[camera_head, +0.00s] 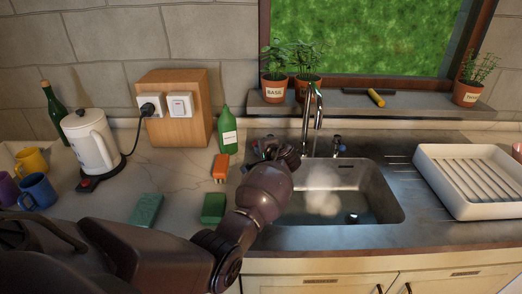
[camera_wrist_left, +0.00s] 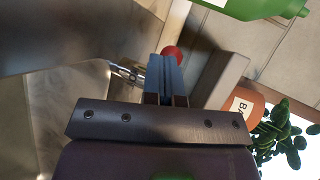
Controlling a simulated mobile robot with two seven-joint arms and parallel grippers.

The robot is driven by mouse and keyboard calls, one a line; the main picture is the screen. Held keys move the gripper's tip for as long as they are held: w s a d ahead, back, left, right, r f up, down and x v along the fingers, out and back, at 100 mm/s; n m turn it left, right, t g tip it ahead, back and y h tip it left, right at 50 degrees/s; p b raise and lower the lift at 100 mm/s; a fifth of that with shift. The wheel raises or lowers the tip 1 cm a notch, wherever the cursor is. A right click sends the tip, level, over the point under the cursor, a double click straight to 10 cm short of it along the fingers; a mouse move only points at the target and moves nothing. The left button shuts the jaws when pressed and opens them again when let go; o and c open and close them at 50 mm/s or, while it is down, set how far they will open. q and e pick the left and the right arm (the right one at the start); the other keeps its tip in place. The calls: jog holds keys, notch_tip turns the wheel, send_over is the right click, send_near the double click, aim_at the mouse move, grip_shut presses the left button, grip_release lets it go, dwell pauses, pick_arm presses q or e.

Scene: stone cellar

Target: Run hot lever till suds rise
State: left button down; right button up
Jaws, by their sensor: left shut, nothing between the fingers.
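My left gripper (camera_head: 268,148) is at the back left of the steel sink (camera_head: 390,205), left of the tap (camera_head: 312,112). Its fingers, seen in the left wrist view (camera_wrist_left: 165,75), are shut and empty. A red knob (camera_wrist_left: 173,54), apparently the hot lever's, shows just beyond the fingertips; I cannot tell whether they touch. In the head view the gripper mostly hides that lever. The blue-marked lever (camera_head: 338,145) is right of the tap. A whitish foam patch (camera_head: 322,203) lies in the basin with pale haze above it. My right gripper is not in view.
A green bottle (camera_head: 227,135), an orange block (camera_head: 221,168) and green sponges (camera_head: 145,210) stand or lie left of the sink. A white drying rack (camera_head: 470,180) is at the right. Potted herbs (camera_head: 274,90) line the sill behind the tap.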

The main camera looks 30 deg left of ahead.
pick_arm(q)
jog(key=shift+a+r+m+t+h+p, duration=0.2)
jog(key=shift+a+m+t+h+p, duration=0.1)
jog(key=shift+a+m+t+p, duration=0.3)
jog(key=shift+a+f, duration=0.15)
jog(key=shift+a, duration=0.1)
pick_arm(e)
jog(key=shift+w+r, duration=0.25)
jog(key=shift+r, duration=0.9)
pick_arm(q)
jog(key=shift+a, duration=0.2)
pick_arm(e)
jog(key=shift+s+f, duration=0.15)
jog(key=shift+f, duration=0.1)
pick_arm(q)
jog(key=shift+f, duration=0.1)
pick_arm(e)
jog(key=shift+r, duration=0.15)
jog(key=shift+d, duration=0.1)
